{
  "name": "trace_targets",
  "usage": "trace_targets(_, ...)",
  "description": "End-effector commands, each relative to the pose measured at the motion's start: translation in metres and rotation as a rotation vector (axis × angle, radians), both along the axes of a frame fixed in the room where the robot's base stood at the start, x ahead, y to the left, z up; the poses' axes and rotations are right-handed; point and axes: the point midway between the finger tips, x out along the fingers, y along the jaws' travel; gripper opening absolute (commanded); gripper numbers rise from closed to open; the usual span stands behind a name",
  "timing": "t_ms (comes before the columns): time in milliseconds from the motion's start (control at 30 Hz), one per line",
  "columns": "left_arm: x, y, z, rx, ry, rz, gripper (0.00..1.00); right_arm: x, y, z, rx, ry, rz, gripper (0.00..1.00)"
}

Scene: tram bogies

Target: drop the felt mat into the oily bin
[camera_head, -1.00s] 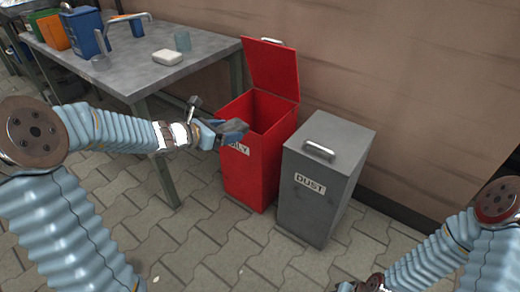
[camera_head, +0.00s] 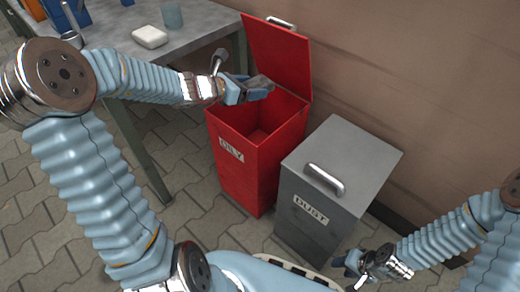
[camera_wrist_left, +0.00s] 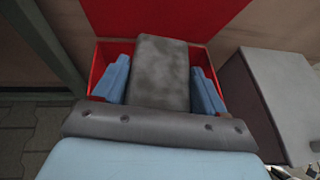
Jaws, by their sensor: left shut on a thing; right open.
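The grey, mottled felt mat (camera_wrist_left: 160,65) is between the blue fingers of my left gripper (camera_head: 252,88). In the head view the mat (camera_head: 261,84) shows as a small dark grey piece at the fingertips. My left gripper is shut on it, above the opening of the red oily bin (camera_head: 246,168). The bin is labelled OILY and its lid (camera_head: 277,58) stands up, open at the back. In the wrist view the bin's red walls (camera_wrist_left: 104,58) show around the mat and fingers. My right gripper (camera_head: 358,266) is open at the lower right, in front of the dust bin.
The grey dust bin (camera_head: 335,180), labelled DUST, stands right of the oily bin with its lid shut. A wall stands behind the bins.

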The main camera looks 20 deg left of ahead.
Motion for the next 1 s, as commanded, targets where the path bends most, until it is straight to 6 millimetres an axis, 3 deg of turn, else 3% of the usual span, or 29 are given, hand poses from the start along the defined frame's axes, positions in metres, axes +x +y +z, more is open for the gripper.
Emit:
trace_targets(33,0.000,0.000,-0.011,-0.001,0.000,0.000,0.37,0.000,0.000,-0.010,0.001,0.000,0.000,0.43)
trace_targets(300,0.000,0.000,-0.045,0.000,0.000,0.001,0.37,0.001,0.001,-0.040,0.001,-0.004,-0.002,0.43)
trace_targets(667,0.000,0.000,-0.050,0.000,0.000,0.000,0.37,0.002,0.000,-0.043,0.001,-0.006,-0.003,0.43)
trace_targets(700,0.000,0.000,-0.050,0.000,0.000,0.000,0.76,0.002,0.000,-0.043,0.001,-0.006,-0.003,0.43)
trace_targets(867,0.000,0.000,-0.050,0.000,0.000,0.000,1.00,0.002,0.000,-0.043,0.001,-0.006,-0.003,0.43)
trace_targets(1000,0.000,0.000,-0.050,0.000,0.000,0.000,1.00,0.002,0.000,-0.043,0.001,-0.006,-0.003,0.43)
